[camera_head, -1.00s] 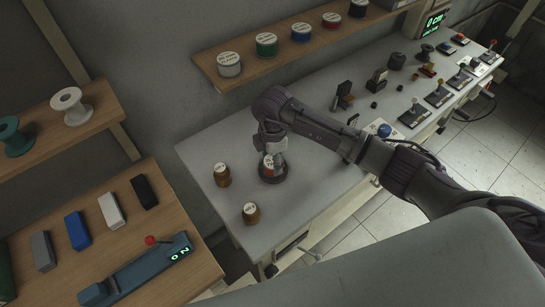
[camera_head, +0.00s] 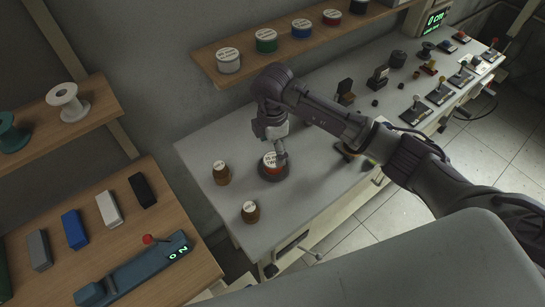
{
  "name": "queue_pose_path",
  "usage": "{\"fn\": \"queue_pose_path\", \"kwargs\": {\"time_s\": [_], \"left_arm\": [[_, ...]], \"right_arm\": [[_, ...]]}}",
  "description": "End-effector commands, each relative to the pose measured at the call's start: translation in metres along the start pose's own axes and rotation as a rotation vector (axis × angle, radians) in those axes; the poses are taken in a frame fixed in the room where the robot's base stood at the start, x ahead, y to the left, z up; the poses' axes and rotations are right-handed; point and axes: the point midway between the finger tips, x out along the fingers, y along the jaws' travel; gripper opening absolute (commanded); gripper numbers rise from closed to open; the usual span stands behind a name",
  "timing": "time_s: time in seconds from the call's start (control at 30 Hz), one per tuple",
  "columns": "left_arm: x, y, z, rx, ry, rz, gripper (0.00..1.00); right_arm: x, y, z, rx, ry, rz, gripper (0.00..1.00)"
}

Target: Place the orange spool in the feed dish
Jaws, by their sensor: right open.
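The orange spool (camera_head: 270,162), with a white label on top and an orange-red side, sits upright in the dark round feed dish (camera_head: 284,176) on the grey table. My right gripper (camera_head: 282,154) points down just above the spool at its back right side. It is open, and a finger overlaps the edge of the label in the head view, so I cannot tell whether it touches. My left gripper is out of view.
Two brown jars with white lids, one to the left (camera_head: 221,173) and one in front (camera_head: 250,212), stand near the dish. Several labelled spools line the back shelf (camera_head: 265,70). Switches and small dark blocks fill the table's far right.

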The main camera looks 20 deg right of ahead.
Motion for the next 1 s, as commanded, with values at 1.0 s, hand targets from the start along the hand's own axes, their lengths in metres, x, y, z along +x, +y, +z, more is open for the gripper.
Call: {"fn": "queue_pose_path", "kwargs": {"time_s": [1.0], "left_arm": [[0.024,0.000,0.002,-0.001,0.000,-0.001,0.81]], "right_arm": [[-0.077,0.000,0.000,0.000,0.000,0.000,0.85]]}}
